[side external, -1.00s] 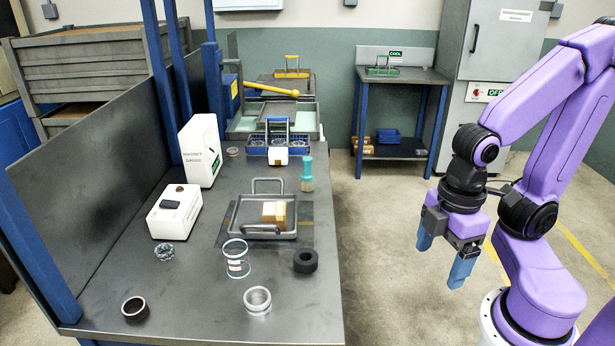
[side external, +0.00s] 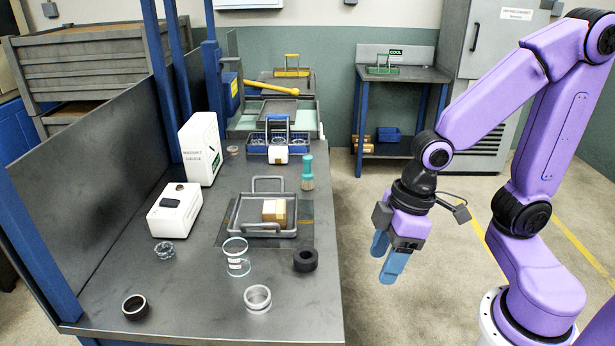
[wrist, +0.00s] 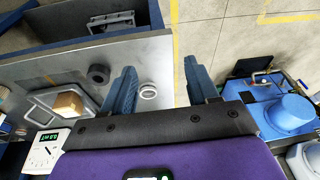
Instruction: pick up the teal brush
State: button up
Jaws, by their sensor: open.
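The teal brush (side external: 307,168) stands upright near the right edge of the table in the side view, with its teal handle up and pale bristles down. It is behind and right of the metal tray. I cannot make it out in the wrist view. My gripper (side external: 383,266) is open and empty, with its blue fingers pointing down. In the side view it hangs right of the table edge, right of and nearer the camera than the brush. Its spread fingers also show in the wrist view (wrist: 160,72).
A metal tray (side external: 233,226) holds a tan block (side external: 275,211). A black ring (side external: 305,260), a silver ring (side external: 257,299) and a clear cylinder (side external: 237,257) stand in front. A blue rack (side external: 267,154) is behind the brush. Open floor lies right of the table.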

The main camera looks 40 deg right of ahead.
jog(key=w+a+f+m+t+y, duration=0.1)
jog(key=w+m+t, duration=0.1)
jog(key=w, duration=0.4)
jog(key=w+a+f+m+t, duration=0.1)
jog(key=w+m, duration=0.1)
jog(key=w, duration=0.4)
jog(key=m+t+h, duration=0.8)
jog(key=m, duration=0.2)
send_near(306, 167)
jog(key=shift+s+d+f+x, duration=0.1)
jog(key=shift+d+x, duration=0.05)
jog(key=shift+x, duration=2.05)
jog(key=shift+s+d+f+x, duration=0.1)
jog(key=shift+x, duration=2.05)
jog(key=shift+s+d+x, duration=0.1)
jog(key=shift+d+x, duration=0.05)
jog(key=shift+x, duration=2.05)
jog(key=c, duration=1.1)
